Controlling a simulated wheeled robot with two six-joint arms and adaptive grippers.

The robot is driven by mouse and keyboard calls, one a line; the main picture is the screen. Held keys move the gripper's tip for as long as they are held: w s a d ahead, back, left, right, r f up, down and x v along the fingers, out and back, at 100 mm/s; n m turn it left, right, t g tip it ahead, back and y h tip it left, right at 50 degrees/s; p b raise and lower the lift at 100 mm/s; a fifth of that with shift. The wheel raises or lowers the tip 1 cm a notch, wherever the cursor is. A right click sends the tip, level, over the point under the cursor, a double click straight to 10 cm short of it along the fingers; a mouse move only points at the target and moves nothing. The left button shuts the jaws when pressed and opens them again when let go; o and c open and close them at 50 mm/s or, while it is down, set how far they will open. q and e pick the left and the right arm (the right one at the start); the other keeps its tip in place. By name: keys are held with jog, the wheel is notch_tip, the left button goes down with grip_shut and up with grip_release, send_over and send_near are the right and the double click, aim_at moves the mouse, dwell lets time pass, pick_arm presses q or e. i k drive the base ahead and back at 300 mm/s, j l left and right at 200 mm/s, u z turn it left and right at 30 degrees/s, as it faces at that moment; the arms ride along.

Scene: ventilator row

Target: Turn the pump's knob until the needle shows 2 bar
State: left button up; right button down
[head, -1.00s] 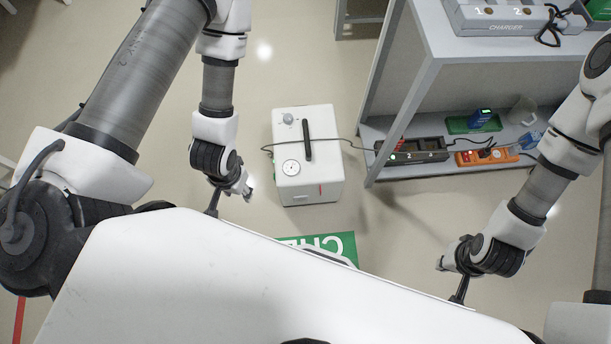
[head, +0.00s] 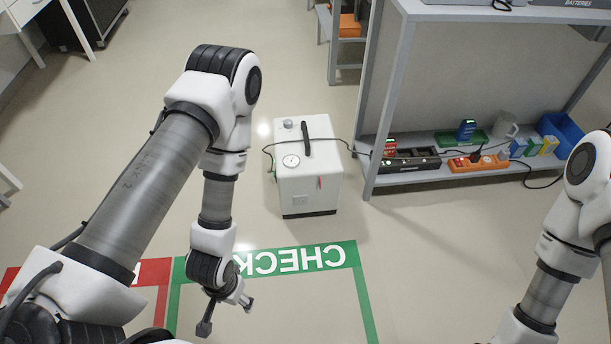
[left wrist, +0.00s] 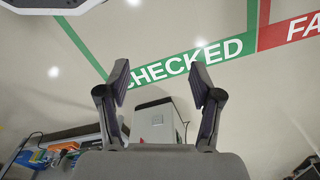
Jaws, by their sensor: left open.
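The pump is a white box (head: 318,185) standing on the floor in the middle of the head view, with a black handle on top. Its grey knob (head: 288,124) is at the top's far left, and a round white gauge (head: 291,161) is nearer to me. The needle is too small to read. My left gripper (head: 226,315) is open and empty, well short of the pump, above the floor marking. In the left wrist view the pump (left wrist: 157,122) shows beyond and below the open fingers (left wrist: 159,80); its knob cannot be made out there. My right gripper is out of view.
A dark cable runs from the pump to the shelf. The floor before the pump is clear, with a green CHECKED marking (head: 352,262).

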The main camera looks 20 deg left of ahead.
aim_at(288, 123)
jog(key=i+j, duration=0.2)
jog(key=i, duration=0.2)
jog(key=i+j, duration=0.2)
jog(key=i, duration=0.2)
jog(key=i+j, duration=0.2)
jog(key=i, duration=0.25)
jog(key=i+j, duration=0.2)
jog(key=i, duration=0.2)
